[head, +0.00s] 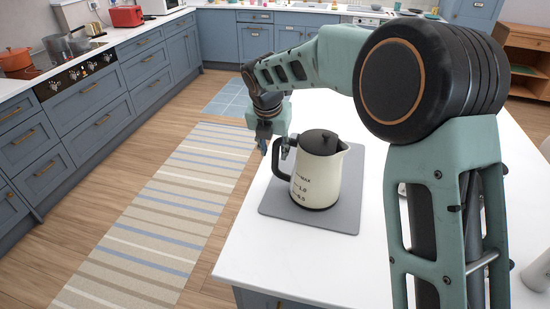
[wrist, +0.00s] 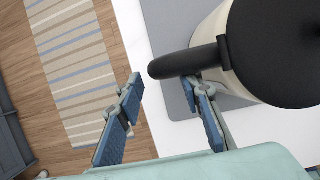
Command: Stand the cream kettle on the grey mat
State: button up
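The cream kettle (head: 318,180) has a black lid, black handle and black base. It stands upright on the grey mat (head: 280,208) on the white counter. My gripper (head: 274,147) is at the handle side of the kettle, near the top of the handle. In the wrist view my gripper (wrist: 167,108) is open, its two blue-padded fingers apart with nothing between them. The black handle (wrist: 185,64) lies just beyond the fingertips, close to the right one; I cannot tell if they touch. The grey mat (wrist: 163,28) shows partly beneath the kettle lid (wrist: 282,42).
The white counter (head: 250,262) is clear to the left and front of the mat. A striped rug (head: 165,220) lies on the wooden floor. Blue cabinets (head: 95,95) with a hob and an orange pot (head: 15,60) stand at the left.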

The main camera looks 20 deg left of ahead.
jog(key=v, duration=0.6)
jog(key=shift+r, duration=0.35)
jog(key=shift+s, duration=0.1)
